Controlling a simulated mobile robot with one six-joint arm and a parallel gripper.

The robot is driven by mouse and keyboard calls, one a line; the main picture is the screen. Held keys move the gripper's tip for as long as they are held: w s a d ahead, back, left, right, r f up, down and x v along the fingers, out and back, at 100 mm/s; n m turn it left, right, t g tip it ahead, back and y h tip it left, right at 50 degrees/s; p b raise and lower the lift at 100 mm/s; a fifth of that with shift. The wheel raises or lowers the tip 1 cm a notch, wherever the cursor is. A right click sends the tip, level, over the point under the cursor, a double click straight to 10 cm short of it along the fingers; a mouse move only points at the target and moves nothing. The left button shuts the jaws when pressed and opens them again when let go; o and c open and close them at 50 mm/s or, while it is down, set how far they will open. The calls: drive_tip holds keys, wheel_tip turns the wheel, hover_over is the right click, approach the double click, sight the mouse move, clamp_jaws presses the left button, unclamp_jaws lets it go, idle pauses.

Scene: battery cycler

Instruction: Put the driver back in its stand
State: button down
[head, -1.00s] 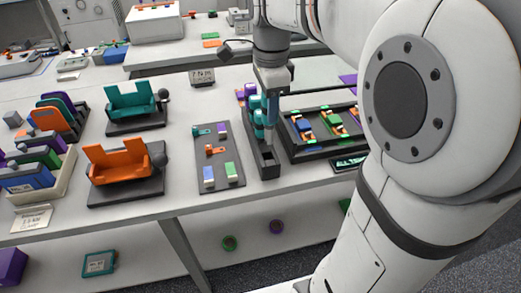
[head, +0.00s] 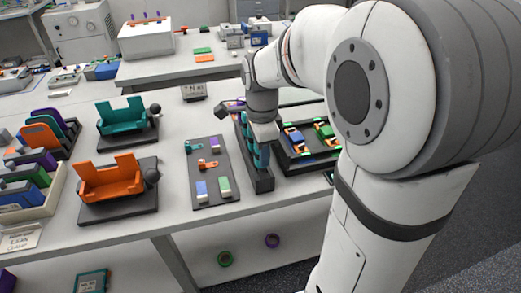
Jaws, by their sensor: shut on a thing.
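The driver stand (head: 264,185) is a narrow dark block on the table, right of the grey mat. My gripper (head: 263,143) is low over the stand and pointing down, shut on the driver. A teal part (head: 262,158) shows just below my gripper, at the stand; I cannot tell whether it is the held driver or another one standing there. The gripper's fingers and the driver's tip are mostly hidden, so how deep the driver sits is not visible.
A dark tray (head: 287,162) with coloured parts is close on the right. A grey mat (head: 208,160) with small blocks and clips lies left. Orange (head: 112,180) and teal (head: 127,117) fixtures stand further left. The table's front edge is just below the stand.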

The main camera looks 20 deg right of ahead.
drive_tip(key=shift+f, duration=0.1)
drive_tip(key=c, duration=1)
unclamp_jaws()
drive_tip(key=shift+c, duration=0.2)
